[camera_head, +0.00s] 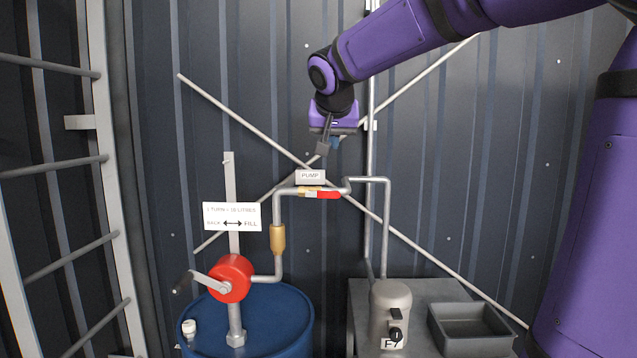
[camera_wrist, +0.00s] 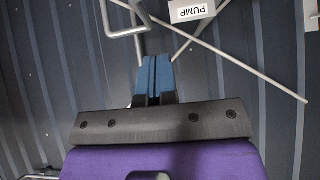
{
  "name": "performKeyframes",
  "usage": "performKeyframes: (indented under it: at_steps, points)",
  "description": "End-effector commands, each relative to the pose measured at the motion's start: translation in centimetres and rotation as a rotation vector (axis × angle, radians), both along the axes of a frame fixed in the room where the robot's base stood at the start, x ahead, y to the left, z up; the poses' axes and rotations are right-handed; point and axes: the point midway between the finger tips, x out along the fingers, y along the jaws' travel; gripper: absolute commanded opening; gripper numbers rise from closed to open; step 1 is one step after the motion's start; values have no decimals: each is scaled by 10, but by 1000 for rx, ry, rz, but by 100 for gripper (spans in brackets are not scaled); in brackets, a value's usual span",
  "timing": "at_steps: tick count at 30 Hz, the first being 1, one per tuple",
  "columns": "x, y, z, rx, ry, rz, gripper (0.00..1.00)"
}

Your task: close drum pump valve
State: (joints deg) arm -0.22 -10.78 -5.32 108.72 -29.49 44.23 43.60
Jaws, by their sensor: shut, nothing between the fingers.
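The drum pump valve has a red lever handle (camera_head: 328,195) that lies in line with the horizontal pipe below the PUMP sign (camera_head: 310,176). My gripper (camera_head: 323,148) hangs above and slightly right of the sign, apart from the valve and the pipe. In the wrist view my gripper's blue fingers (camera_wrist: 154,76) are together with nothing between them. The PUMP sign also shows upside down in the wrist view (camera_wrist: 191,10). The red lever does not show in the wrist view. The red hand-crank pump (camera_head: 231,278) stands on the blue drum (camera_head: 275,325).
A white sign with a double arrow (camera_head: 232,217) stands left of the pipe. A grey bench (camera_head: 360,325) at right holds a beige canister (camera_head: 391,310) and a grey tray (camera_head: 468,330). A ladder-like frame (camera_head: 100,160) stands at left. Diagonal bars cross the corrugated wall.

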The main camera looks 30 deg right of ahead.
Motion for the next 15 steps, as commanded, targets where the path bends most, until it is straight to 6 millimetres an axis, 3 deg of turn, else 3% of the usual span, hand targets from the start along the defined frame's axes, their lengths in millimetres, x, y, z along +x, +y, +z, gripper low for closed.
performKeyframes:
  at_steps: [10, 15]
  points:
    - [1, -1, -2, 0, 1, 1, 0]
    - [11, -7, -14, 0, 4, 1, 0]
